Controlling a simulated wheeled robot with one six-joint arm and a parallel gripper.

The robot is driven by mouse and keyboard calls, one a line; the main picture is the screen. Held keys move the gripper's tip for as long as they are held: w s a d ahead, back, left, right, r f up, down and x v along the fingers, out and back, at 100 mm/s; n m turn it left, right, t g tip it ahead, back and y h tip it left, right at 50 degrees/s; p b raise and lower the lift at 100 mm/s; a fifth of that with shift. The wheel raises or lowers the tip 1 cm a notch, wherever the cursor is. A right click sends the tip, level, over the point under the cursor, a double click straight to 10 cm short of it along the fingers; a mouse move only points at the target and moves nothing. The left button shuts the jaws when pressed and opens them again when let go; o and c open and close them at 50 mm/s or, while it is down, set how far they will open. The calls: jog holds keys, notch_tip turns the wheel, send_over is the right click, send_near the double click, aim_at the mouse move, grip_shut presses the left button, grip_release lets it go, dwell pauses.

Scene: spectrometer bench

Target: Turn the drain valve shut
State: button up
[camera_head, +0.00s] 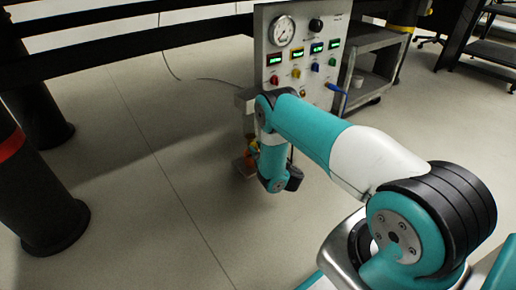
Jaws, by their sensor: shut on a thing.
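A small orange-red part, which looks like the drain valve's handle (251,147), shows low under the front of the grey panel stand, just above a small base plate (243,167). My teal arm reaches down to it from the right. My gripper (257,151) is at the handle and shut on it, with the fingers mostly hidden by my wrist. The handle's exact angle is too small and too covered to tell.
The grey panel (298,50) behind has a gauge (281,30), several green displays and coloured knobs. A blue lever (337,88) sticks out at its right edge. A grey cart (372,62) stands to the right. Thick black posts (45,205) stand at left; the floor between is clear.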

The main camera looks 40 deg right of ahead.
jog(key=shift+n, duration=0.6)
jog(key=o, duration=0.7)
jog(key=shift+c, duration=0.2)
jog(key=s+p, duration=1.7)
jog(key=p, duration=0.4)
jog(key=shift+s+d+p, duration=0.2)
jog(key=shift+d+p, duration=0.1)
jog(key=shift+p, duration=0.05)
